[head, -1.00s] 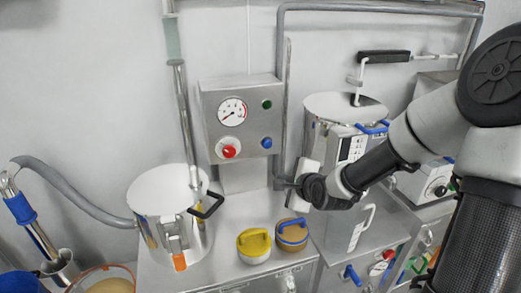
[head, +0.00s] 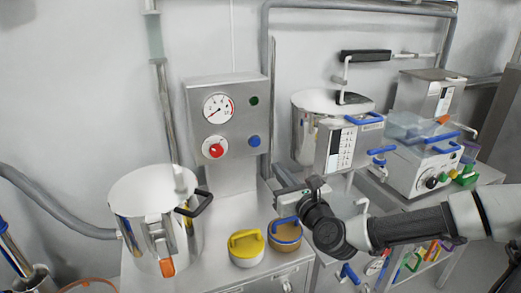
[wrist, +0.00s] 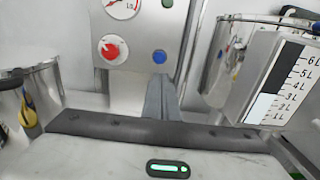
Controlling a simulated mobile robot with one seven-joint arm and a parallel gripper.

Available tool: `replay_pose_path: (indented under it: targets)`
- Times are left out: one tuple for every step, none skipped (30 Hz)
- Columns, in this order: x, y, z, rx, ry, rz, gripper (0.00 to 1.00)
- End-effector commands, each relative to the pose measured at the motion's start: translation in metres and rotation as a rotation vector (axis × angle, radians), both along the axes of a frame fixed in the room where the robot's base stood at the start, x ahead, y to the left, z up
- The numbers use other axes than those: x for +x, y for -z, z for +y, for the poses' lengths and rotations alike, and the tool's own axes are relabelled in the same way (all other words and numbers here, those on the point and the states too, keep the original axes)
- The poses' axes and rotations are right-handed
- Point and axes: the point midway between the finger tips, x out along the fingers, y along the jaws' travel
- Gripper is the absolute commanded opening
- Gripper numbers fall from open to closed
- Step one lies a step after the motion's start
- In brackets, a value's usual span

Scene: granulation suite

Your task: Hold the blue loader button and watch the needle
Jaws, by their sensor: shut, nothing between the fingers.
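The blue button (head: 254,141) is on the lower right of a steel control box (head: 193,130); it also shows in the wrist view (wrist: 159,57). The round white gauge (head: 218,108) is at the box's upper left. Its thin needle appears to point to the lower left, away from the red arc; the exact reading is too small to tell. My gripper (head: 272,183) is below and to the right of the button, apart from it. In the wrist view its closed fingers (wrist: 160,82) point toward the box, tips just below the button, with nothing between them.
A red knob (head: 214,147) and a green button (head: 254,101) share the box. Yellow-lidded (head: 246,246) and blue-handled (head: 285,235) tubs sit below my gripper. A vessel with a level scale (head: 335,150) stands right.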

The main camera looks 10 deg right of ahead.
Motion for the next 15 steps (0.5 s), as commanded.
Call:
replay_pose_path:
  targets:
    - [0.003, 0.001, 0.001, -0.002, -0.001, 0.000, 0.00]
    - [0.005, 0.001, 0.001, -0.002, -0.001, 0.000, 0.00]
    - [0.009, 0.001, 0.003, -0.003, -0.002, -0.001, 0.00]
    - [0.013, 0.002, 0.004, -0.004, -0.002, -0.002, 0.00]
    - [0.018, 0.002, 0.004, -0.004, -0.002, -0.002, 0.00]
    - [0.025, 0.002, 0.006, -0.004, -0.003, -0.002, 0.00]
    - [0.030, 0.002, 0.007, -0.004, -0.002, -0.002, 0.00]
    - [0.037, 0.002, 0.009, -0.005, -0.003, -0.003, 0.00]
    - [0.045, 0.002, 0.011, -0.006, -0.004, -0.002, 0.00]
    - [0.052, 0.002, 0.012, -0.005, -0.003, -0.002, 0.00]
    - [0.058, 0.003, 0.013, -0.004, -0.003, -0.002, 0.00]
    - [0.067, 0.002, 0.015, -0.005, -0.003, -0.003, 0.00]
    - [0.073, 0.002, 0.017, -0.005, -0.003, -0.003, 0.00]
    - [0.080, 0.002, 0.018, -0.005, -0.003, -0.003, 0.00]
    - [0.088, 0.002, 0.019, -0.004, -0.002, -0.002, 0.00]
